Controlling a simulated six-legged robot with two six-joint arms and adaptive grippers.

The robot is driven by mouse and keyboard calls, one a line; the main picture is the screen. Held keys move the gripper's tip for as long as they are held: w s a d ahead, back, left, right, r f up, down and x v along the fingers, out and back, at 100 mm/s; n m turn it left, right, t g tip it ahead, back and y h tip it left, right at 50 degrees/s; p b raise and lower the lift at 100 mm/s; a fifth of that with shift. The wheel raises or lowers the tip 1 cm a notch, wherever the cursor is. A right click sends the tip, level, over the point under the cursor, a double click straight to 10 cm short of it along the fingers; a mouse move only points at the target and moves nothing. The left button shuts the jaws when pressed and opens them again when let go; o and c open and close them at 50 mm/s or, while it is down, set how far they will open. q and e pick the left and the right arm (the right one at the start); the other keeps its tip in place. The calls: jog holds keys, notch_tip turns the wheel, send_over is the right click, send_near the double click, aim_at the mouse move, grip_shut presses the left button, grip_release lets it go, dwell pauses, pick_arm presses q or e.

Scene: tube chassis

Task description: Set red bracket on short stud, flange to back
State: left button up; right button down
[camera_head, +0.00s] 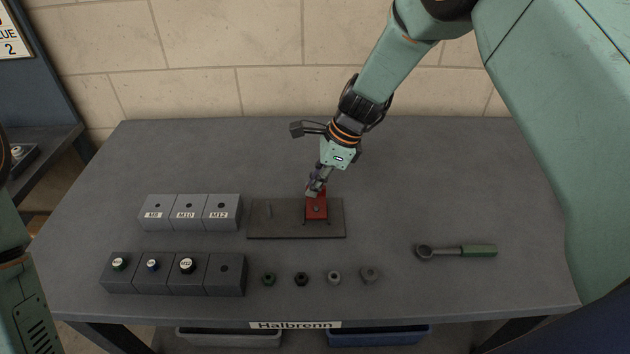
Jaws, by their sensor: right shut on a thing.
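The red bracket (316,209) is at the right part of the dark base plate (285,232). Its flat part faces up, and its flange is at the back, in my right gripper (315,190). That gripper is shut on the flange from above and behind. A small dark spot shows in the middle of the flat part; I cannot tell whether it is a stud tip or an empty hole. I also cannot tell whether the bracket rests fully on the plate. A thin upright stud (269,210) stands bare on the plate's left part. My left gripper is out of view.
Grey blocks labelled M8, M10 and M12 (190,213) stand left of the plate. A dark socket rack (172,275) is in front of them. Several nuts (301,279) lie in a row before the plate. A green-handled ratchet (457,251) lies right. The table's back right is clear.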

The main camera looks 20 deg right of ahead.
jog(key=shift+f, duration=0.7)
jog(key=c, duration=1.3)
grip_release()
jog(key=shift+r, duration=0.1)
jog(key=shift+c, duration=0.2)
jog(key=v, duration=1.2)
